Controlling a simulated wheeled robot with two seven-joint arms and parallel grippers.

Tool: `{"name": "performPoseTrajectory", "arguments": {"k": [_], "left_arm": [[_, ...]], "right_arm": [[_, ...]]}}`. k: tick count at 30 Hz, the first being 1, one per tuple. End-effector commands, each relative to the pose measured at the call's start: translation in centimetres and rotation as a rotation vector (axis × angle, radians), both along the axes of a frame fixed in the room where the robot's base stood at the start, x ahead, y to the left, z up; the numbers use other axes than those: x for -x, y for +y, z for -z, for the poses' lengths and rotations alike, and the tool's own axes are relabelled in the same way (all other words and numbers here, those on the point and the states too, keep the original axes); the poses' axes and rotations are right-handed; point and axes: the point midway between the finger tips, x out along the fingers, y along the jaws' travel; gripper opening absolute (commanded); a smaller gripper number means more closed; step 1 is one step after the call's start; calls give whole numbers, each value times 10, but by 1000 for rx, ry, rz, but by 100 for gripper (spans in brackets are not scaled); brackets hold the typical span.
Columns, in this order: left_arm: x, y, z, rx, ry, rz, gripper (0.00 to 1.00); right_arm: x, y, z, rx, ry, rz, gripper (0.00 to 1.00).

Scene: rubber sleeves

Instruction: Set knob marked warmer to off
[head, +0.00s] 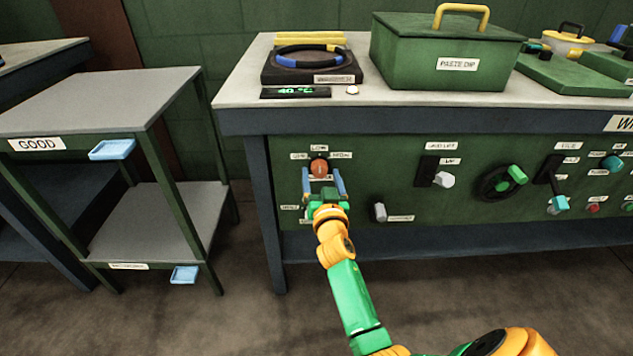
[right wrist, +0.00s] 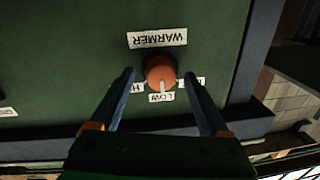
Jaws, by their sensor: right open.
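The warmer knob (head: 319,168) is a round orange-red knob on the green front panel, below the left end of the bench top. In the right wrist view the knob (right wrist: 160,73) appears upside down, under a WARMER label (right wrist: 157,38). Its white pointer line points at the LOW label (right wrist: 161,98). A label starting with H is on one side; the label on the other side is partly hidden by a finger. My right gripper (head: 323,174) is open, its two blue fingers on either side of the knob, with gaps visible. My left gripper is not in view.
A grey lever or knob (head: 380,212) sits right of my gripper, then a white switch (head: 444,180) and a handwheel (head: 497,184). A warmer plate (head: 311,75) and display (head: 295,92) stand on the bench above. A shelf cart (head: 95,97) stands left; floor between is free.

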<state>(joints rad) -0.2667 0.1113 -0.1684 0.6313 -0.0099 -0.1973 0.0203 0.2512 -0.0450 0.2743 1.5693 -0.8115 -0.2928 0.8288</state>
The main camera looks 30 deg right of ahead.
Motion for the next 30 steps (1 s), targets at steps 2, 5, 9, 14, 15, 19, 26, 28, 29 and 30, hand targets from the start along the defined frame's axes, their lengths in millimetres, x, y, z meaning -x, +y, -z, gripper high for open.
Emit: {"name": "performPoseTrajectory", "arguments": {"k": [2, 5, 9, 14, 15, 19, 26, 28, 29, 30], "left_arm": [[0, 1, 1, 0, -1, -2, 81], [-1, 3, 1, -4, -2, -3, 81], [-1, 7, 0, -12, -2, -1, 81], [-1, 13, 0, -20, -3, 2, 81], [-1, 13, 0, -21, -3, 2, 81], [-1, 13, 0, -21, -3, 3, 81], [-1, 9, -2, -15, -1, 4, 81], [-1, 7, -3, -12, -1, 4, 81], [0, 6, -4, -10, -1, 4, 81], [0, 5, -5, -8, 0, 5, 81]], "right_arm": [[-3, -2, 0, 1, 0, 0, 79], [-3, -2, 0, 0, 1, 0, 79], [-3, -2, 0, 1, 1, -1, 66], [-3, -1, 0, 1, 1, -1, 23], [-3, -1, 0, 1, 1, -1, 12], [-3, -1, 1, 1, 3, -1, 0], [-3, -1, 0, 37, 25, -1, 0], [-3, -1, 0, 65, 43, -1, 0], [-3, -1, 0, 80, 52, -1, 0], [-3, -1, 0, 101, 66, -2, 0]]}}
